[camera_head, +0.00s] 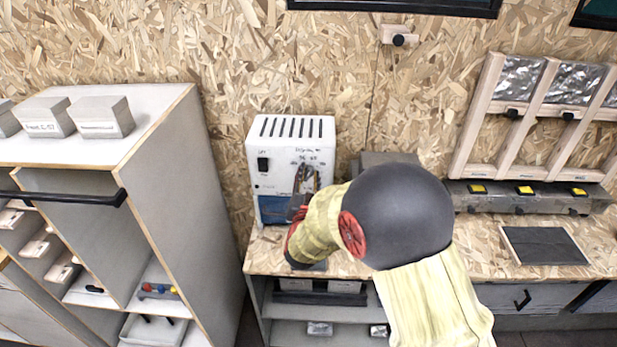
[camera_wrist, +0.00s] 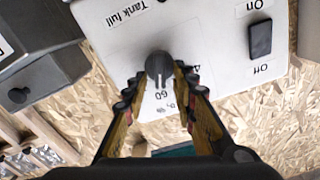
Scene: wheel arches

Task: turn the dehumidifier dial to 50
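The dehumidifier (camera_head: 262,140) is a white box with a slotted top, on the bench against the wall. Its front also shows in the wrist view (camera_wrist: 205,25), upside down. The round dark dial (camera_wrist: 159,64) has a pale pointer line directed down in that view, toward a printed "60". Other scale marks are partly hidden by the fingers. My gripper (camera_wrist: 159,72) is open, with one fingertip on each side of the dial and small gaps visible; contact is hard to judge. In the head view my gripper (camera_head: 305,183) is in front of the box, and my arm hides the dial.
A black rocker switch (camera_wrist: 260,39) marked On and Off is beside the dial. A tall grey cabinet (camera_head: 190,190) stands left of the bench (camera_head: 480,258). A dark machine (camera_wrist: 35,60) is close beside the dehumidifier. A dark mat (camera_head: 543,245) lies at right.

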